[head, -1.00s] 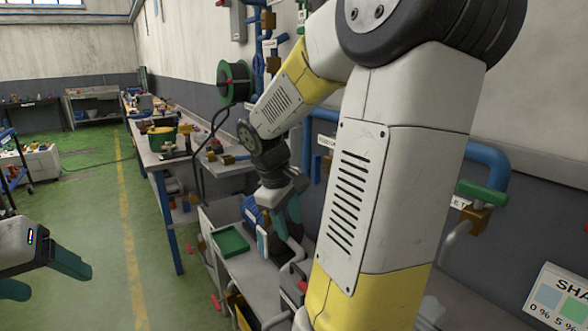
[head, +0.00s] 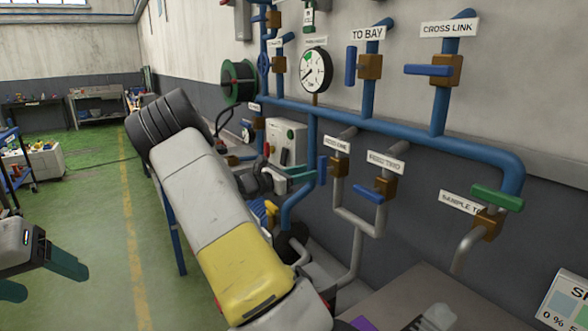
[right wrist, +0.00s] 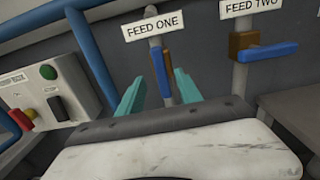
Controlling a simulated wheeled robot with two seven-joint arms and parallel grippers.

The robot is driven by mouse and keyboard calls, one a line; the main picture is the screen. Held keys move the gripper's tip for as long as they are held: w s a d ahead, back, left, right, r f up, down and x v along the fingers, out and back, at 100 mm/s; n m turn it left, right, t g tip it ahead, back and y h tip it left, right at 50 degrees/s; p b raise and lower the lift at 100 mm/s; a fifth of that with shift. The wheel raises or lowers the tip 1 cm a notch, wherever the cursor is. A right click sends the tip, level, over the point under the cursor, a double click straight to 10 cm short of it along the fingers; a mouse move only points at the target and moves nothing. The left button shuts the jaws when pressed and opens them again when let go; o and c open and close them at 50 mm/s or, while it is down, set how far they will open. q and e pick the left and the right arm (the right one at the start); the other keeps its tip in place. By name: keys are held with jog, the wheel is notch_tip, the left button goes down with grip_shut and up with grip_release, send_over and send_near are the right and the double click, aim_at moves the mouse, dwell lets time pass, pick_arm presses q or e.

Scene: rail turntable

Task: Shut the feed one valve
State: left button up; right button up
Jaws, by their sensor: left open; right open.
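The feed one valve has a blue lever (head: 322,170) under the FEED ONE label (head: 337,144). The lever hangs upright, in line with its grey pipe. In the right wrist view the lever (right wrist: 168,68) shows between the two teal fingers. My right gripper (head: 299,176) is open, just left of the lever in the head view; I cannot tell whether it touches. The gripper also shows in the right wrist view (right wrist: 158,88). My left gripper (head: 42,279) is open and empty at the lower left, far from the valve.
The feed two valve (head: 368,194) stands close to the right, its blue lever across its pipe. A grey control box (head: 286,138) is on the left. Blue pipework, a gauge (head: 316,70) and the green sample valve lever (head: 497,197) are on the wall.

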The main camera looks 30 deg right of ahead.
aim_at(320, 169)
jog(key=d, duration=0.7)
jog(key=shift+w+d, duration=0.15)
jog(key=shift+w, duration=0.1)
jog(key=shift+c, duration=0.2)
grip_shut()
